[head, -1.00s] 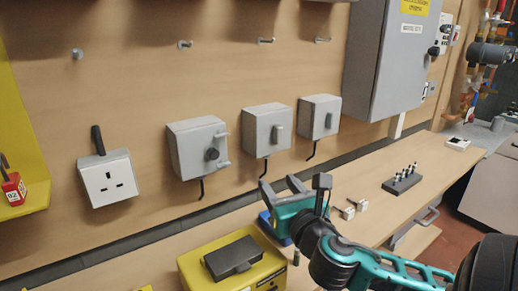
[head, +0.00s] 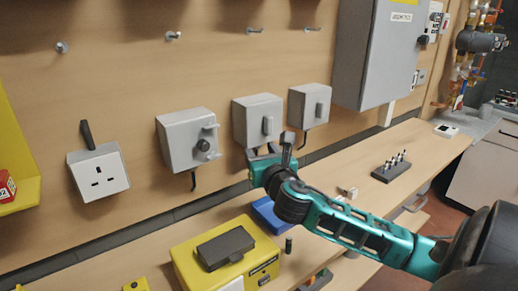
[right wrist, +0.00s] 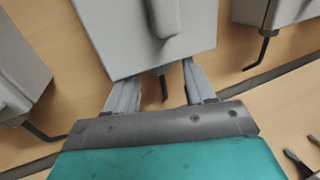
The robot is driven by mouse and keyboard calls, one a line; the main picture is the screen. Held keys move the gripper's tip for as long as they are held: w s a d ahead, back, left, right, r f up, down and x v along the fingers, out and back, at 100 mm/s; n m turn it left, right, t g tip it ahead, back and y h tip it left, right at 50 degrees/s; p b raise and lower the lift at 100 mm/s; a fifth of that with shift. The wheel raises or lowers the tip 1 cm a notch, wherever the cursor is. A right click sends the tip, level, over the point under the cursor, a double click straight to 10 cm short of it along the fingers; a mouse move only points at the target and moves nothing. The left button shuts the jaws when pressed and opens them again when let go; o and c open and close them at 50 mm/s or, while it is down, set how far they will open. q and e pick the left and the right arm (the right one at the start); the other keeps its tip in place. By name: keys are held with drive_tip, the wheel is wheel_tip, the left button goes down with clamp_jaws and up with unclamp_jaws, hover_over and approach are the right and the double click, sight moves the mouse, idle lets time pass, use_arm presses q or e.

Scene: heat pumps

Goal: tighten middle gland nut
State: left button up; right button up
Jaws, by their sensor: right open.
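The middle grey switch box (head: 252,122) hangs on the wooden wall panel between two similar boxes. In the right wrist view, the box (right wrist: 120,45) fills the upper middle. A short dark fitting with a black cable (right wrist: 164,88) hangs from its underside; the gland nut cannot be made out clearly as a separate part. My right gripper (head: 270,152) is just below the middle box. It is open, and its two fingers (right wrist: 160,88) stand on either side of the cable, apart from it in the picture. My left gripper is not in view.
The left box (head: 187,140) and right box (head: 310,112) flank the middle one, with cables below. On the bench are a yellow case (head: 187,262), a blue item (head: 268,214) and a dark rack (head: 390,172). A large grey cabinet (head: 375,60) is at right.

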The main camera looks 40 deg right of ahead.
drive_tip(key=shift+w+d, duration=0.25)
drive_tip(key=shift+w, duration=0.35)
drive_tip(key=shift+c, duration=0.3)
clamp_jaws()
drive_tip(key=shift+n+y, duration=0.3)
